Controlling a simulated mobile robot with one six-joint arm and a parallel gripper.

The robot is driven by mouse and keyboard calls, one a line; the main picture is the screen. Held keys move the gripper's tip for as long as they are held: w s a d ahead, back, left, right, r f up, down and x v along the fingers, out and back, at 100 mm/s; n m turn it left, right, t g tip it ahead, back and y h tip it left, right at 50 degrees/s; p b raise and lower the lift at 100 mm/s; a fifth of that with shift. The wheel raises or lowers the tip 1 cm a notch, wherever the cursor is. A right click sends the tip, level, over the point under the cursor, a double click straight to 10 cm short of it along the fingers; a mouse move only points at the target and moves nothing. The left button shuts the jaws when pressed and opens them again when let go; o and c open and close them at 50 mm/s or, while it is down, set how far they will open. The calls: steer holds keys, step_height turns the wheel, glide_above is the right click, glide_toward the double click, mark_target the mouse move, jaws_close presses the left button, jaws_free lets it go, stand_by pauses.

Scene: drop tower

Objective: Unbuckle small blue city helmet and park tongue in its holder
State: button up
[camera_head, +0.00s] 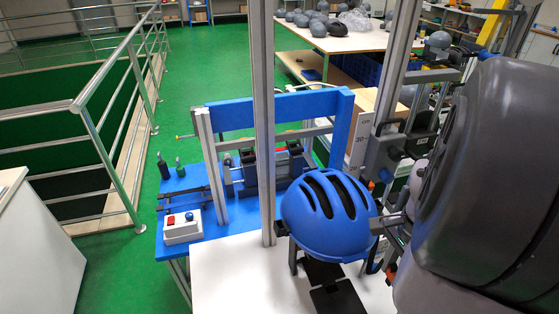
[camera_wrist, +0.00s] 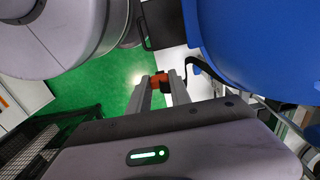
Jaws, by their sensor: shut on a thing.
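The blue helmet (camera_head: 328,215) with dark vent slots sits upright over a white table. It also fills the upper right of the wrist view (camera_wrist: 265,45). In the wrist view my gripper (camera_wrist: 160,88) is shut on a small orange buckle piece (camera_wrist: 158,88), with a dark part beside it. A black strap (camera_wrist: 207,72) curves below the helmet shell near my fingertips. In the head view my arm covers much of the right side, and the grip is hard to make out. I cannot tell whether tongue and buckle are joined, or which part is the holder.
A metal post (camera_head: 263,120) stands left of the helmet. A grey clamp-like fixture (camera_head: 385,155) is mounted just behind it. A blue frame bench (camera_head: 180,215) holds a white control box (camera_head: 182,227). Green floor is clear at the left, beside a railing (camera_head: 115,125).

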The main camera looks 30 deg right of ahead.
steer(key=d+r+p, duration=0.2)
steer(key=d+p, duration=0.1)
steer(key=d, duration=0.7)
steer(key=w+d+r+p, duration=0.4)
steer(key=w+r+p, duration=0.4)
steer(key=p, duration=0.1)
steer(key=shift+w+r+p, duration=0.2)
steer(key=shift+w+p, duration=0.15)
steer(key=shift+a, duration=0.1)
steer(key=w+a, duration=0.3)
steer(key=w, duration=0.2)
steer(key=shift+w+a+r, duration=0.15)
steer(key=shift+w+a, duration=0.1)
stand_by(0.5)
steer(key=shift+f+b, duration=0.2)
steer(key=shift+b, duration=0.1)
steer(key=shift+f+b, duration=0.6)
steer(key=shift+f, duration=0.15)
steer(key=shift+a+f+b, duration=0.15)
steer(key=shift+f+b, duration=0.65)
steer(key=shift+f, duration=0.25)
stand_by(1.4)
steer(key=shift+f, duration=0.35)
